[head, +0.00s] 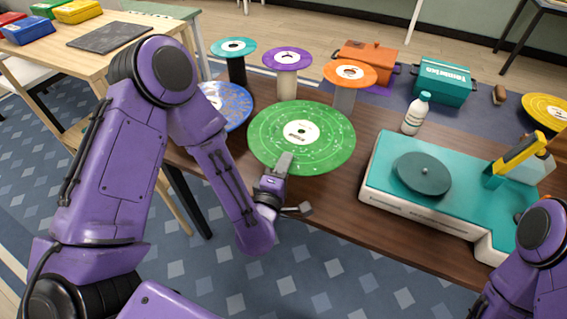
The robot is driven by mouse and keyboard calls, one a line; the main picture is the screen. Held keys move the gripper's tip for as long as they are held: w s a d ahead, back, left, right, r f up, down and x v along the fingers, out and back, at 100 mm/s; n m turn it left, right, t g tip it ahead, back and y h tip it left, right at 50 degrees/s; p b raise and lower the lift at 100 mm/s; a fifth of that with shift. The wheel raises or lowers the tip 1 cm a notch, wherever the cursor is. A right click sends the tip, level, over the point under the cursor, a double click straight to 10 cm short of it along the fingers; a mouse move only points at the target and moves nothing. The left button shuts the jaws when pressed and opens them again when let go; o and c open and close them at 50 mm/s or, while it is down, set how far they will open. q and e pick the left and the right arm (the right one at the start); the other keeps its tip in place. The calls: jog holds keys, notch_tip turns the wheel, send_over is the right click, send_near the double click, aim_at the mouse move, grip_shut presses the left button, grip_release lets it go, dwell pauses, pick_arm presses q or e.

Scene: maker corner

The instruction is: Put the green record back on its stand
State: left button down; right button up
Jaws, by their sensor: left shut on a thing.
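The green record (327,127), with white speckles and a white label, lies roughly level near the front left of the brown table. My left gripper (286,172) is shut on its near edge. Whatever is under the green record is hidden, so I cannot tell whether it touches a stand. Behind it, a teal record (222,47) tops a black stand (237,71), a purple record (298,59) a cream stand (287,83), and an orange record (367,75) a grey stand (343,101). My right arm enters at the lower right; its gripper is out of view.
A blue record (236,100) sits close to the green record's left. A teal turntable (381,159) with a yellow arm (519,152) fills the right; a white bottle (415,114) stands behind it. An orange box (371,53), a teal box (441,82) and a yellow record (546,107) are farther back.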

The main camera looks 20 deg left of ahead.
pick_arm(q)
jog(key=shift+f+b, duration=0.45)
dwell(0.4)
jog(key=c, duration=1.1)
grip_release()
jog(key=shift+s, duration=0.1)
jog(key=s, duration=0.3)
jog(key=s+b, duration=0.1)
jog(key=shift+s+d+f, duration=0.1)
jog(key=shift+s+d, duration=0.15)
jog(key=shift+d, duration=0.05)
jog(key=s+p, duration=0.3)
jog(key=s, duration=0.3)
jog(key=shift+d+p, duration=0.15)
jog(key=shift+p, duration=0.25)
